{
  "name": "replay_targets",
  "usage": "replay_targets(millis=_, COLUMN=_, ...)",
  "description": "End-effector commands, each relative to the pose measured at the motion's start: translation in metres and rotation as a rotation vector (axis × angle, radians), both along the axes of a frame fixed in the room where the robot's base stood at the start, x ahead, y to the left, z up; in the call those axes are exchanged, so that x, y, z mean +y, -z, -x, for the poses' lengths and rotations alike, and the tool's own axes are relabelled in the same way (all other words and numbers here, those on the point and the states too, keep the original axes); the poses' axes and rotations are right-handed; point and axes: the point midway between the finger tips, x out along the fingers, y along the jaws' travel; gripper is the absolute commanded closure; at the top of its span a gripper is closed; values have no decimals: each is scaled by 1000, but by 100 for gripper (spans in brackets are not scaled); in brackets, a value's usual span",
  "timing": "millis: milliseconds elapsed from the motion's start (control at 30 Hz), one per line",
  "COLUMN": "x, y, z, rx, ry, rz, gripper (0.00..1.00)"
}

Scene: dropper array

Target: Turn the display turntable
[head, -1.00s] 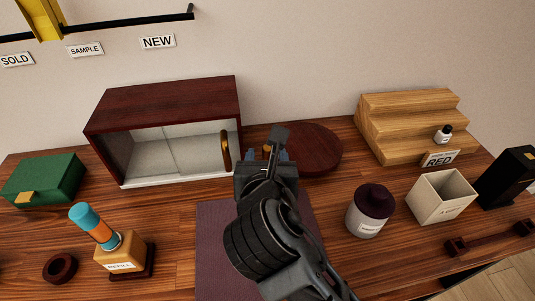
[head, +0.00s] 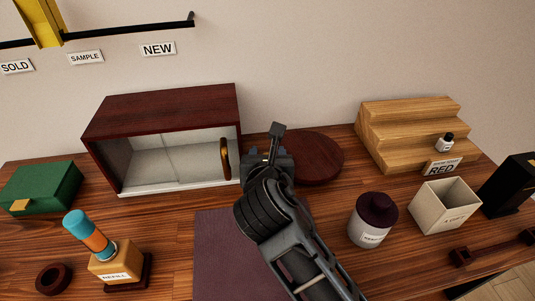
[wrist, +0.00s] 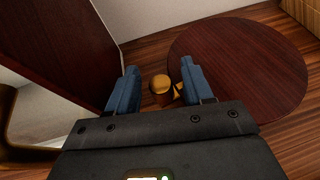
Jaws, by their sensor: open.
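The display turntable (head: 318,158) is a round dark red-brown disc on the wooden counter, right of the cabinet. It also shows in the wrist view (wrist: 240,65), at the upper right. A brass knob (wrist: 161,86) stands at the disc's left edge, with a small brass piece reaching toward the disc. My gripper (wrist: 159,68) is open, its blue fingers on either side of the knob. The right finger is close to the disc's rim; I cannot tell whether either finger touches the knob.
A dark wood cabinet (head: 165,105) with sliding glass doors and a brass handle (head: 225,158) stands close on the left. A stepped wooden stand (head: 405,125) is to the right. A lidded jar (head: 372,222) and a square cream box (head: 444,207) stand in front of it.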

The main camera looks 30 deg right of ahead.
Motion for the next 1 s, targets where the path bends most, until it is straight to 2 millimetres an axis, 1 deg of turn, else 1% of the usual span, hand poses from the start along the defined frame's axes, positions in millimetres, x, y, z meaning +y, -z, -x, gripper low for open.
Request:
replay_targets(millis=67, x=0, y=0, z=0, rx=0, ry=0, rz=0, gripper=49)
replay_targets(millis=100, x=0, y=0, z=0, rx=0, ry=0, rz=0, gripper=51)
replay_targets(millis=600, x=0, y=0, z=0, rx=-1, ry=0, rz=0, gripper=99)
replay_targets(millis=633, x=0, y=0, z=0, rx=-1, ry=0, rz=0, gripper=100)
replay_targets(millis=1000, x=1, y=-1, z=1, rx=0, ry=-2, rz=0, gripper=100)
